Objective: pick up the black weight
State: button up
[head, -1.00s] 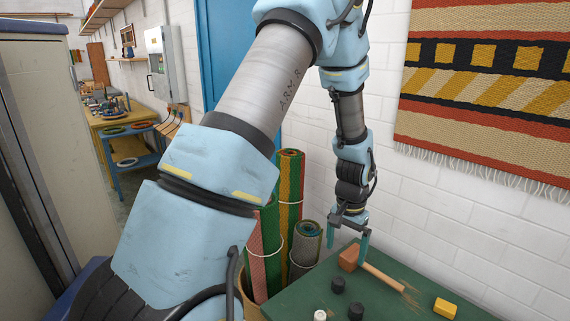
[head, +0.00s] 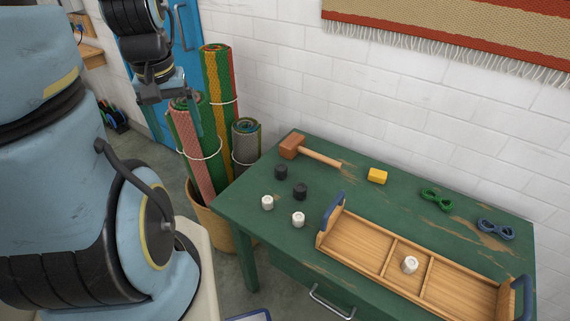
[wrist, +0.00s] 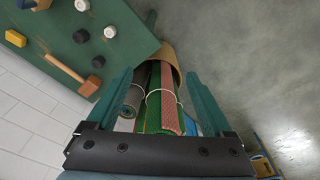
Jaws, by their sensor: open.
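Two black weights stand on the green table, the rear one (head: 281,172) and the front one (head: 300,191), near its left end. They also show in the wrist view, one (wrist: 81,36) above the other (wrist: 98,61), at upper left. My gripper (head: 172,115) is raised off the table's left end, apart from both weights, by the rolled rugs. In the wrist view my gripper (wrist: 155,80) has its teal fingers spread wide, with no object held and the rolls beyond them.
White weights (head: 267,202) (head: 298,219) stand beside the black ones. A mallet (head: 293,147) lies behind them, a yellow block (head: 377,176) to the right. A wooden tray (head: 372,259) holds another white weight (head: 410,265). Rolled rugs (head: 218,100) stand in a basket left of the table.

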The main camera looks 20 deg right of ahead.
jog(key=w+d+f+m+g+b, duration=0.1)
jog(key=w+d+f+b, duration=0.15)
jog(key=d+f, duration=0.3)
jog(key=w+d+f+m+b, duration=0.1)
jog(key=w+d+f+b, duration=0.1)
jog(key=d+f+b, duration=0.4)
jog(key=m+b, duration=0.2)
jog(key=b, duration=0.1)
send_near(300, 187)
jog(key=shift+w+f, duration=0.1)
jog(key=shift+w, duration=0.35)
notch_tip(300, 187, down, 5)
jog(key=shift+f, duration=0.1)
jog(key=shift+s+d+f+p, duration=0.15)
jog(key=shift+f+p, duration=0.15)
jog(key=shift+f, duration=1)
jog(key=shift+s+d+f+p, duration=0.1)
jog(key=shift+f+p, duration=0.15)
jog(key=shift+f, duration=1.05)
jog(key=shift+c, duration=0.3)
grip_shut()
